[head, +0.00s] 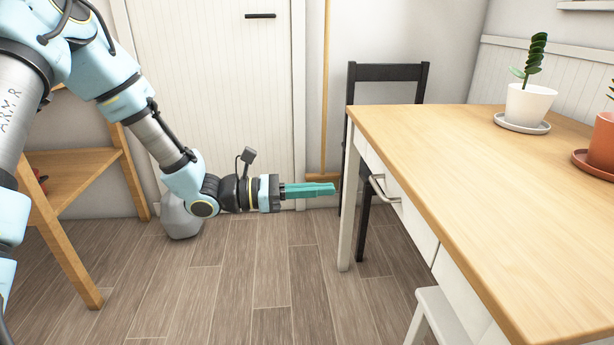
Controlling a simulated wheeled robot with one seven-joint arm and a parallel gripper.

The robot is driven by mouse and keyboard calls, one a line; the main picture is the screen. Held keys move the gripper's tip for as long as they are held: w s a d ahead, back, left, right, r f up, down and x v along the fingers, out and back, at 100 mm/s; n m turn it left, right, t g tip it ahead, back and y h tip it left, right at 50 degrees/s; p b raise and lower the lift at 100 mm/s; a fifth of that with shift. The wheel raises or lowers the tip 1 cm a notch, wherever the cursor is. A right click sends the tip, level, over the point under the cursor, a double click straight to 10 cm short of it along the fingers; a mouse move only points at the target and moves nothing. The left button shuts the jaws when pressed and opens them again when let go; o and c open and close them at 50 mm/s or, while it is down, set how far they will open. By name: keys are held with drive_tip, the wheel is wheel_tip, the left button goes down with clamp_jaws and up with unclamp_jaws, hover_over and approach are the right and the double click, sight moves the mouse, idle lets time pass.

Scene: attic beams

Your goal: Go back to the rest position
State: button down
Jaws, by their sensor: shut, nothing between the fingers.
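My gripper (334,189) has teal fingers and sits at the end of my light-blue and grey arm. It is shut and empty. It points to the right, in the air over the wooden floor, left of the table (470,150) and below the level of its top. It appears apart from the table's near-left leg and from the drawer handle.
A drawer handle (383,187) juts from the table's side. A black chair (388,72) stands behind the table. A white stool (437,312) is at the front. A wooden shelf (75,175) is at left. A potted plant (529,103) stands on the table. Floor between is clear.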

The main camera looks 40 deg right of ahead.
drive_tip(key=shift+a, duration=0.15)
drive_tip(key=w+a+f+m+t+y, duration=0.2)
drive_tip(key=a+m+y, duration=0.1)
drive_tip(key=a, duration=0.5)
drive_tip(key=w+a+f+m+t+y, duration=0.1)
drive_tip(key=w+a+m+y, duration=0.15)
drive_tip(key=a, duration=0.55)
drive_tip(key=w+a+f+m+t+y, duration=0.2)
drive_tip(key=a+y, duration=0.2)
drive_tip(key=a, duration=0.5)
drive_tip(key=w+a+r+m+t+y, duration=0.2)
drive_tip(key=w+a+t, duration=0.2)
drive_tip(key=a, duration=0.6)
drive_tip(key=w+a+r+m+t+y, duration=0.2)
drive_tip(key=w+a+r+t+y, duration=0.1)
drive_tip(key=a, duration=0.8)
wheel_tip(320, 180, up, 24)
drive_tip(key=p, duration=2.4)
